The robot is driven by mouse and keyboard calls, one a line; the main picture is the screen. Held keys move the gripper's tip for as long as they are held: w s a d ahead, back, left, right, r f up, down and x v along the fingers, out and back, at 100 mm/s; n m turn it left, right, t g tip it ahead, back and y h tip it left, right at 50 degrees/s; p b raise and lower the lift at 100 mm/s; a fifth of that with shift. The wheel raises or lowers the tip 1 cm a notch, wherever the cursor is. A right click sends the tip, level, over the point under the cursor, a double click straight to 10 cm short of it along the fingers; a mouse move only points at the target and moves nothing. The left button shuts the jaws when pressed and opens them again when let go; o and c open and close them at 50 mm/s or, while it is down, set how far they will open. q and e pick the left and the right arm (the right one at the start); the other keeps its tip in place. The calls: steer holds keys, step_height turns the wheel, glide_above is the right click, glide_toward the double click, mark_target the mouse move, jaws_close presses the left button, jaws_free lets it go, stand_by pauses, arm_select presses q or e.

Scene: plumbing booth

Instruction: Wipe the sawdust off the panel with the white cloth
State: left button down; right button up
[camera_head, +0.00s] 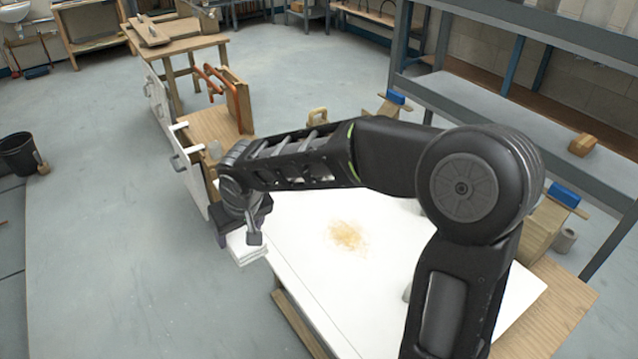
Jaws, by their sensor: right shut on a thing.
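The white panel (310,262) lies flat on a wooden bench. A small patch of tan sawdust (347,235) sits near the middle of its visible part. My right gripper (246,236) is at the panel's left edge, to the left of the sawdust, and is shut on the white cloth (248,250). The cloth looks folded and hangs below the fingers at the panel's edge; I cannot tell whether it touches the panel. My right arm crosses over the panel and hides its far part. My left gripper is out of view.
Beyond the gripper stand white boards (188,168) and a wooden bench with orange clamps (232,98). Grey shelving (490,107) runs along the right. A black bucket (18,154) stands on open floor at left.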

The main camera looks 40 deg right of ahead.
steer(key=shift+d, duration=0.1)
steer(key=w+d+m+h+p, duration=0.1)
steer(key=w+d+m+p, duration=0.15)
steer(key=d, duration=0.35)
steer(key=w+d+m+h+p, duration=0.1)
steer(key=d+m+p, duration=0.15)
steer(key=d, duration=0.35)
steer(key=m+g+h+p, duration=0.1)
steer(key=m, duration=0.3)
glide_above(322, 214)
steer(key=s+a, duration=0.1)
steer(key=f, duration=0.2)
steer(key=shift+r, duration=0.1)
steer(key=shift+a, duration=0.1)
steer(key=shift+f+b, duration=1.55)
steer(key=shift+f, duration=1.45)
steer(key=shift+f+b, duration=1.1)
